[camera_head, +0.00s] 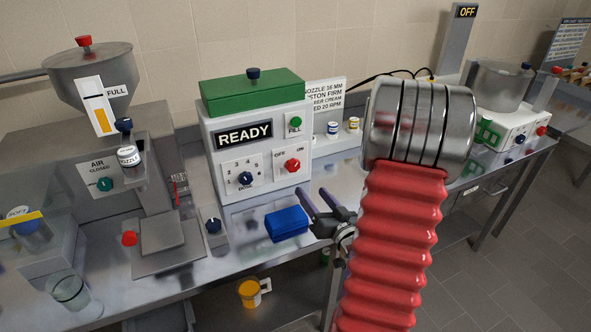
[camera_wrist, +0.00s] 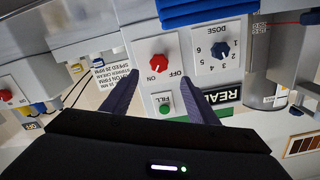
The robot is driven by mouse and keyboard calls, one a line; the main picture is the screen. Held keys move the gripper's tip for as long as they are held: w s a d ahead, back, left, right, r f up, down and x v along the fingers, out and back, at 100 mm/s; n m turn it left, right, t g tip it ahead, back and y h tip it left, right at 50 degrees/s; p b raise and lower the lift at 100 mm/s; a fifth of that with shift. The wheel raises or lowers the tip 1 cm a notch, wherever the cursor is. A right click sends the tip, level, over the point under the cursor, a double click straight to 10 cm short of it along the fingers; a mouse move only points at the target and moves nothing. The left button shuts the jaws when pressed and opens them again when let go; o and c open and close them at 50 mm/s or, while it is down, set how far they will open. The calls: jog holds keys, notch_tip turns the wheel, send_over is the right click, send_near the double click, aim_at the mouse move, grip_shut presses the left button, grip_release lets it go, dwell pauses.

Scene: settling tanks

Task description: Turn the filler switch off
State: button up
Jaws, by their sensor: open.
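The filler is a white box (camera_head: 214,160) with a green lid and a lit READY display (camera_head: 243,136). Its filler switch (camera_head: 292,165) is a red knob on a white plate, with OFF printed at upper left and ON at upper right. In the wrist view the switch (camera_wrist: 160,64) appears upside down, between my fingertips in the picture. I cannot tell which mark the knob points to. My gripper (camera_head: 316,196) is open and empty, in front of and below the switch, apparently apart from it. In the wrist view my gripper (camera_wrist: 161,76) has a finger on each side.
A blue dose knob (camera_head: 245,178) sits left of the switch, and a green FILL button (camera_head: 295,121) above it. A hopper (camera_head: 92,75) stands left, a mixer with a steel bowl (camera_head: 500,85) right.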

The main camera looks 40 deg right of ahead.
aim_at(295, 168)
jog(key=shift+s+d, duration=0.1)
jog(key=shift+s, duration=0.25)
jog(key=x, duration=1.3)
jog(key=shift+w+d+r, duration=0.15)
jog(key=shift+w+r, duration=0.05)
jog(key=shift+w, duration=0.2)
jog(key=shift+c, duration=0.5)
jog(key=c, duration=0.9)
jog(key=shift+c, duration=0.2)
